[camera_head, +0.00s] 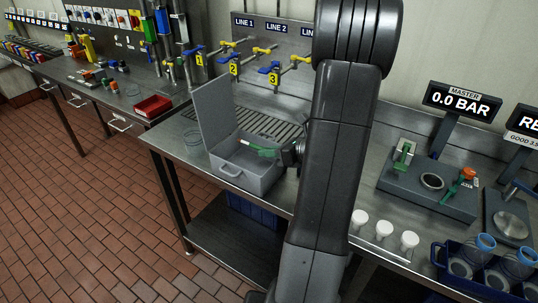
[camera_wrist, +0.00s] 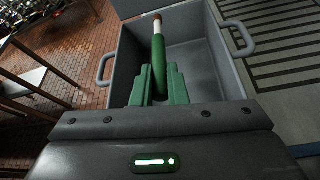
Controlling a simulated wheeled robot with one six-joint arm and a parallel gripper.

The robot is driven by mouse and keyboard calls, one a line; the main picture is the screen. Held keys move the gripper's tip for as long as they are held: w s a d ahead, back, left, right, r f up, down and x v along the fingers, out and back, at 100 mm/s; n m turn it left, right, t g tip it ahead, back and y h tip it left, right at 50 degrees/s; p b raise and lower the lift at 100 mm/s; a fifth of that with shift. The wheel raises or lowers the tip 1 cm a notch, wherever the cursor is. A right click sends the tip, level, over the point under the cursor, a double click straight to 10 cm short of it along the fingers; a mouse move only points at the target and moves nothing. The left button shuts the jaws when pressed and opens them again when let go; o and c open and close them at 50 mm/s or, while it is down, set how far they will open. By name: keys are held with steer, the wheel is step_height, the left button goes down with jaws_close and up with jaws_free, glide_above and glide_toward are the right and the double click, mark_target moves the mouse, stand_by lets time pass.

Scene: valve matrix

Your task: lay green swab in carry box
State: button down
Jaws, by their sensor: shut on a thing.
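The green swab (camera_wrist: 158,58) has a green handle, a white band and a brown tip. My gripper (camera_wrist: 158,88) is shut on its handle, with green fingers on both sides, and the tip points away from me. The grey carry box (camera_head: 238,178) stands on the bench with its lid (camera_head: 213,115) open. In the wrist view the box (camera_wrist: 120,62) lies under and beyond the swab, and its visible floor is bare. In the head view the swab and fingers are over the box opening, coming in from the right. The exact height above the floor is hard to tell.
A drain grate (camera_head: 262,122) lies behind the box, and valves with blue and yellow handles stand on the back panel. A glass dish (camera_head: 193,137) is left of the box. White-capped vials (camera_head: 384,229) and a grey fixture (camera_head: 428,190) are to the right.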

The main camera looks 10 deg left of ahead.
steer(key=shift+f, duration=0.65)
